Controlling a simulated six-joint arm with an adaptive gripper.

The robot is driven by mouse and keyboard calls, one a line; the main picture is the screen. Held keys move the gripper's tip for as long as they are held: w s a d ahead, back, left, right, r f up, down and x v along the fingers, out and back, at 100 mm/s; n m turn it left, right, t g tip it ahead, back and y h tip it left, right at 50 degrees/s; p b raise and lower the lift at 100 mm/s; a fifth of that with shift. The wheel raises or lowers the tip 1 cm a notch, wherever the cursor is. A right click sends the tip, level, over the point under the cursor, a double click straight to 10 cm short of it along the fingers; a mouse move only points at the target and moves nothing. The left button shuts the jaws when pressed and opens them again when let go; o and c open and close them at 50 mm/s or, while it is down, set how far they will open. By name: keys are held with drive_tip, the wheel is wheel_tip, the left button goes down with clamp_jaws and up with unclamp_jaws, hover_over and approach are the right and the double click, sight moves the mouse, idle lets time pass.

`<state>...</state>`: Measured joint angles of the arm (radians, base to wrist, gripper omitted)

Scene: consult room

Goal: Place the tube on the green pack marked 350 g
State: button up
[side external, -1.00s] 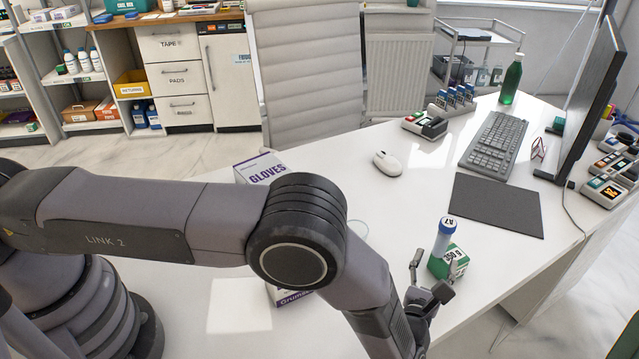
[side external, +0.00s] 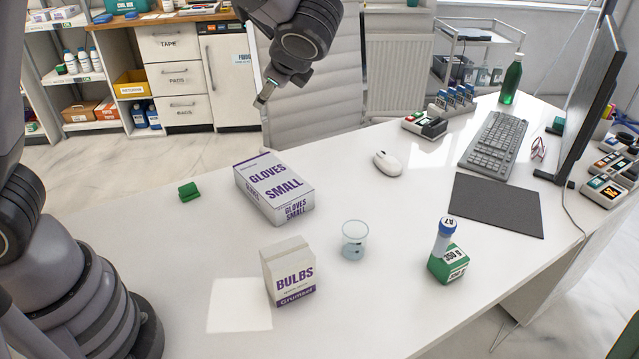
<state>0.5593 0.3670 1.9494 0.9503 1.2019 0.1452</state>
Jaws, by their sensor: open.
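The tube (side external: 441,240), pale blue with a blue cap marked A7, stands nearly upright on top of the green pack (side external: 448,265) marked 350 g, on the right part of the desk. Its lower end meets the pack's top, partly against the label side. My gripper (side external: 262,101) is high at the top of the view, in front of the chair back, well away from the tube and pack. It is open and holds nothing.
A gloves box (side external: 273,188), a bulbs carton (side external: 289,272), a glass beaker (side external: 354,240) and a small green block (side external: 189,191) stand on the white desk. A mouse (side external: 387,164), dark mat (side external: 491,205), keyboard (side external: 493,140) and monitor (side external: 590,95) are farther right. The front left desk is clear.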

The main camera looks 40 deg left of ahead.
drive_tip(key=s+a+r+n+g+h, duration=0.1)
drive_tip(key=s+a+r+n+h, duration=0.1)
drive_tip(key=s+a+r+n, duration=0.3)
drive_tip(key=s+a+n+g+h, duration=0.1)
drive_tip(key=s+a+n+h, duration=0.15)
drive_tip(key=s, duration=0.45)
drive_tip(key=s+r+n+t+h, duration=0.1)
drive_tip(key=s+n+t+h, duration=0.2)
drive_tip(key=s+n, duration=0.3)
drive_tip(key=s+h, duration=0.1)
drive_tip(key=s, duration=0.4)
drive_tip(key=shift+s+d+n+t+h, duration=0.25)
drive_tip(key=shift+d+n+t+h, duration=0.05)
drive_tip(key=shift+n+h, duration=0.05)
drive_tip(key=shift+r, duration=0.1)
drive_tip(key=shift+o, duration=0.5)
